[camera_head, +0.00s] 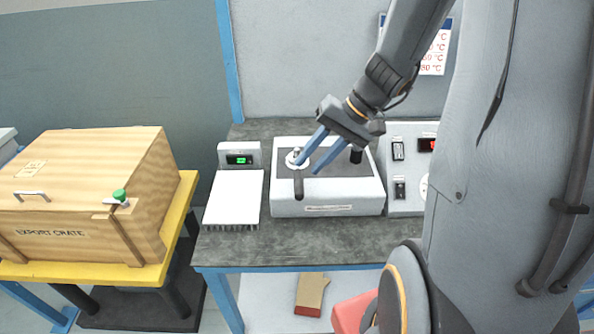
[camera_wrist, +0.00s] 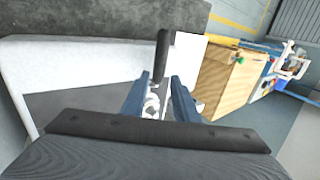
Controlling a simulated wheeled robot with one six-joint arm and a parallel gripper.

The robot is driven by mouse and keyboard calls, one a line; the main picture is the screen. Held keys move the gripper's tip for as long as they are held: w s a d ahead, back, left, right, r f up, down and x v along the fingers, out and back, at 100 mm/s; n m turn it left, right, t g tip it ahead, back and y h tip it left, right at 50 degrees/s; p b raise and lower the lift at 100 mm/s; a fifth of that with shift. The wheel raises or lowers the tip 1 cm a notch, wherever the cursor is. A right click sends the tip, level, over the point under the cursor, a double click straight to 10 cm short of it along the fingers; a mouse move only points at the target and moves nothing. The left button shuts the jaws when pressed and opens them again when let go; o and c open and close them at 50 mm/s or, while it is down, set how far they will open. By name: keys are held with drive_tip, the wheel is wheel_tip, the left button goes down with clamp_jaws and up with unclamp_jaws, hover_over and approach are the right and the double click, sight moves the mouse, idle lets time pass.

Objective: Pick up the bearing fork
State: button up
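A black-handled piece (camera_head: 298,186), which looks like the bearing fork, lies on the dark top of a white bench unit (camera_head: 345,202). Its handle points to the front of the unit, by a round silver part (camera_head: 294,157). My gripper (camera_head: 308,167) is open with blue fingers, low over the unit's top beside the silver part. In the wrist view the fingers (camera_wrist: 162,76) stand apart, with the black handle (camera_wrist: 163,52) beyond their tips and a silver part (camera_wrist: 151,106) between them. I cannot tell whether either finger touches it. The fork's head is not clear.
A white plate unit with a green display (camera_head: 240,159) stands left of the bench unit. A control box (camera_head: 399,180) with a red display stands right. A wooden export crate (camera_head: 85,190) sits on a yellow table (camera_head: 80,272). A black knob (camera_head: 356,155) rises from the unit.

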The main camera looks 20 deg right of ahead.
sight(301, 173)
drive_tip(key=shift+p+x, duration=0.45)
drive_tip(key=shift+x, duration=1.75)
drive_tip(key=shift+w+d, duration=0.1)
drive_tip(key=shift+c, duration=0.4)
clamp_jaws()
wheel_tip(301, 173, up, 10)
drive_tip(key=b, duration=0.1)
drive_tip(key=shift+f, duration=0.15)
